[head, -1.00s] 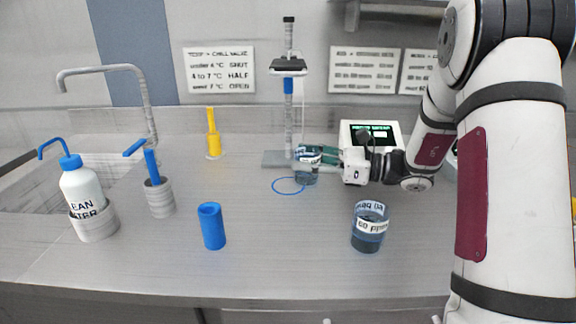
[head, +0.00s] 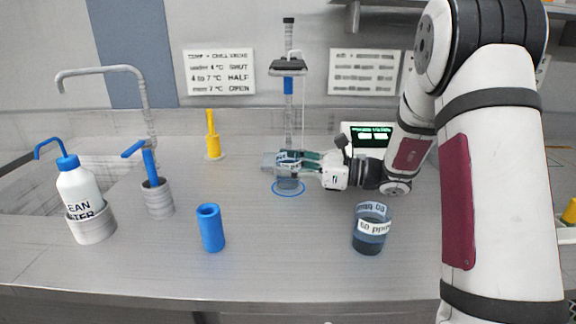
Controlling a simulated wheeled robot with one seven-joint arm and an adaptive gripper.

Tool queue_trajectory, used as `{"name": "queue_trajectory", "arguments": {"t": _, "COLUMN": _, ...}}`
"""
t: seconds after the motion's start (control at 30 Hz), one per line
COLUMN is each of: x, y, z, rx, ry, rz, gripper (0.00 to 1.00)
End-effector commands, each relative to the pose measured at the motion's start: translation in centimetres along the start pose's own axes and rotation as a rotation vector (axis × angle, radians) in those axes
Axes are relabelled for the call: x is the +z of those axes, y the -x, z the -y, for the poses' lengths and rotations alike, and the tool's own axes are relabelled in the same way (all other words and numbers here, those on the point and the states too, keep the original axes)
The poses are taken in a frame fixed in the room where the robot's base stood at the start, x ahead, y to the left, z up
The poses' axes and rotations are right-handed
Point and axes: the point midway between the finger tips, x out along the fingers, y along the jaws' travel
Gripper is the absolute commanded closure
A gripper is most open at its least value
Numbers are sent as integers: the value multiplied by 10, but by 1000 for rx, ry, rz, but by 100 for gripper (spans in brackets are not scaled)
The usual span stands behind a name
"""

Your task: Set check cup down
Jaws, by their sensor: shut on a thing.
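The check cup (head: 288,184) is a small clear cup with bluish content and a pale label. My gripper (head: 288,160) is shut on it from the right, with the fingers around its upper part. The cup is upright, over the blue ring (head: 274,192) marked on the counter, in front of the stand. Whether its base touches the counter I cannot tell. The fingers hide part of the cup's upper side.
A larger labelled cup of dark liquid (head: 369,236) stands front right of the ring. A blue cylinder (head: 210,228) stands front left. The stand (head: 289,100) rises behind my gripper, with a display box (head: 368,132) to its right. Open counter lies left of the ring.

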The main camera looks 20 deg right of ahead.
Motion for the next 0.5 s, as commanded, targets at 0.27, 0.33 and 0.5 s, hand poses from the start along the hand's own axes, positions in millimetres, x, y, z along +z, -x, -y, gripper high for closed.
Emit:
{"name": "queue_trajectory", "arguments": {"t": 0.27, "x": -3, "y": 0, "z": 0, "rx": 0, "ry": 0, "rz": 0, "gripper": 34}}
{"name": "queue_trajectory", "arguments": {"t": 0.33, "x": -3, "y": 0, "z": 0, "rx": 0, "ry": 0, "rz": 0, "gripper": 34}}
{"name": "queue_trajectory", "arguments": {"t": 0.5, "x": -3, "y": 0, "z": 0, "rx": 0, "ry": 0, "rz": 0, "gripper": 34}}
